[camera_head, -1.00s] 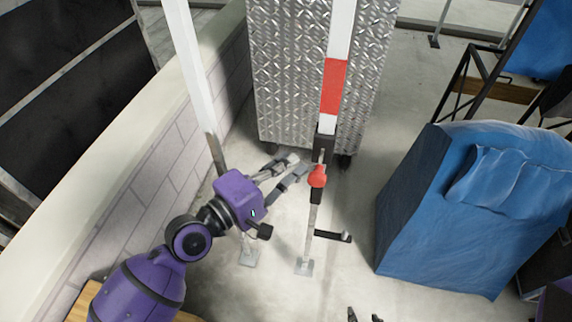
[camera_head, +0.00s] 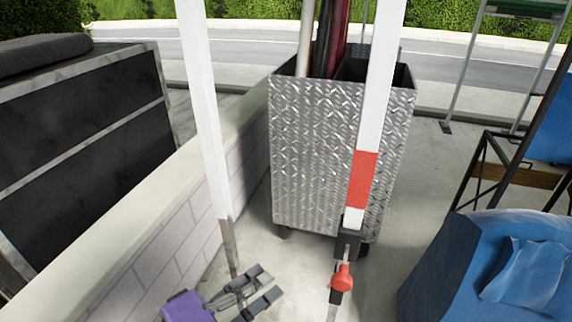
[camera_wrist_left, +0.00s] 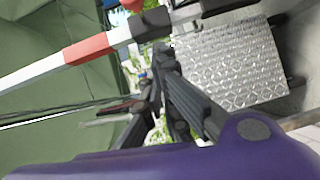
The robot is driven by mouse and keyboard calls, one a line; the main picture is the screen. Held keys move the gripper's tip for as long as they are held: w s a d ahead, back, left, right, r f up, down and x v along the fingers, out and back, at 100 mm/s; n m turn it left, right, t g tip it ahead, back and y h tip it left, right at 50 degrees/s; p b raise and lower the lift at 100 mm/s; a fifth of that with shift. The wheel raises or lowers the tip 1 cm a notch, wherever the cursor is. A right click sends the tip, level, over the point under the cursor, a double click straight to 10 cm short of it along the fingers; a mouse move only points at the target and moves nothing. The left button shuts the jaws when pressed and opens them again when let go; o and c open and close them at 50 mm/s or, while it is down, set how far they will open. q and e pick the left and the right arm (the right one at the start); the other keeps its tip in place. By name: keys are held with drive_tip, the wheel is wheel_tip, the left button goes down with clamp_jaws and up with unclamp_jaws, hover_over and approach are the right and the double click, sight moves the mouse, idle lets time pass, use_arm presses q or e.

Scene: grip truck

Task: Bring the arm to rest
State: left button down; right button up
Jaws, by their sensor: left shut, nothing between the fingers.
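My left gripper (camera_head: 262,293) shows at the bottom of the head view, with its purple wrist (camera_head: 188,306) at the lower edge. Its fingers are shut with nothing between them. It is left of the white and red post (camera_head: 362,181) and apart from the red knob (camera_head: 342,277) on that post. In the left wrist view the dark fingers (camera_wrist_left: 165,95) show at the middle, below the post (camera_wrist_left: 88,48). Most of my left arm is below the head view. My right gripper is in neither view.
A diamond-plate metal cart (camera_head: 315,150) holding upright poles stands behind the post. A second white post (camera_head: 203,120) stands by the low block wall (camera_head: 190,255) at left. A blue covered object (camera_head: 500,265) is at lower right. Bare concrete floor lies between.

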use_arm(q)
drive_tip(key=s+a+f+m+y+p, duration=0.1)
drive_tip(key=a+f+m+y, duration=0.35)
drive_tip(key=f, duration=0.45)
drive_tip(key=s+a+f+m+y+p, duration=0.2)
drive_tip(key=a+f+m+y, duration=0.3)
drive_tip(key=f, duration=0.4)
drive_tip(key=s+a+f+n+g+y+p, duration=0.1)
drive_tip(key=s+a+f, duration=0.1)
drive_tip(key=s+f, duration=0.3)
drive_tip(key=s+a+f+g+y+p, duration=0.1)
drive_tip(key=s+f, duration=0.4)
drive_tip(key=s, duration=0.7)
drive_tip(key=shift+s+a+f+n+g+y, duration=0.15)
drive_tip(key=shift+a+f+n+g+y, duration=0.3)
drive_tip(key=shift+a, duration=0.45)
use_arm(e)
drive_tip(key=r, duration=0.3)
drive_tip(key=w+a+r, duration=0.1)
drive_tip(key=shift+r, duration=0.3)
use_arm(q)
drive_tip(key=shift+r, duration=0.1)
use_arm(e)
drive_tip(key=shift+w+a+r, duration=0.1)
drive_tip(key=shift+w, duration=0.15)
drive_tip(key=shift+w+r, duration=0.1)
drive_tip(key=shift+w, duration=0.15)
